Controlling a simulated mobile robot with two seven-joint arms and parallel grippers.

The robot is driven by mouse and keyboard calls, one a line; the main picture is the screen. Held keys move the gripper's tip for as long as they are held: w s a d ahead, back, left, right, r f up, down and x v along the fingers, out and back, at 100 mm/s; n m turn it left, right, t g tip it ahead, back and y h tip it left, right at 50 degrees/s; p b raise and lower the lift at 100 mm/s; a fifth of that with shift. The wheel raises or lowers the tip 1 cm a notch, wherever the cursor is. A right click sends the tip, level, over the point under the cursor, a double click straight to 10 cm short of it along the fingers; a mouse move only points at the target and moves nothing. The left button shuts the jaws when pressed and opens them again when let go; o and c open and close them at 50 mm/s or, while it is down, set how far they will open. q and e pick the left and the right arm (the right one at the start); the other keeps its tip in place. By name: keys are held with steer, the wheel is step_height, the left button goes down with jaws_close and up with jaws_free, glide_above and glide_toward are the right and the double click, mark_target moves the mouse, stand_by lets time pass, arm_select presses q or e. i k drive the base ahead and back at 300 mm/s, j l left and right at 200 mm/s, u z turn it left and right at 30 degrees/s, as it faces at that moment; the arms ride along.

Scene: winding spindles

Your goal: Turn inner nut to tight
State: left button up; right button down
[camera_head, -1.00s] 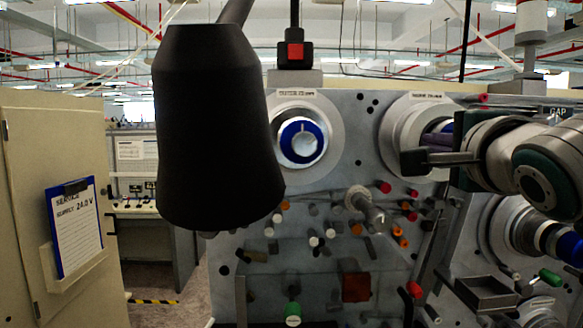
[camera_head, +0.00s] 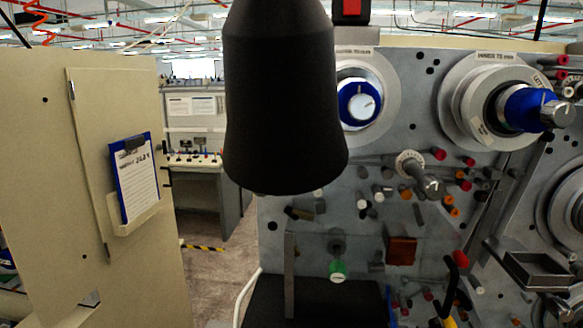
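The spindle under a label beginning "INNER" (camera_head: 495,55) is at the upper right. It has a wide pale grey disc (camera_head: 462,102), a blue hub (camera_head: 518,103) and a grey knob-like nut (camera_head: 557,114) with a pale pointer line at its front. Nothing touches this nut in view. Another spindle, left of it, has a grey disc, a blue ring (camera_head: 346,103) and a pale round nut (camera_head: 363,106) with a line on its face. Neither of my grippers can be made out.
A large black tapered object (camera_head: 285,105) hangs close in front, hiding part of the panel and the left spindle's edge. Small pegs and a grey knob (camera_head: 428,185) jut from the panel. An open metal tray (camera_head: 540,272) is at lower right. A cabinet (camera_head: 100,230) stands left.

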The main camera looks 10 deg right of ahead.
mark_target(521, 106)
steer(key=z, duration=1.25)
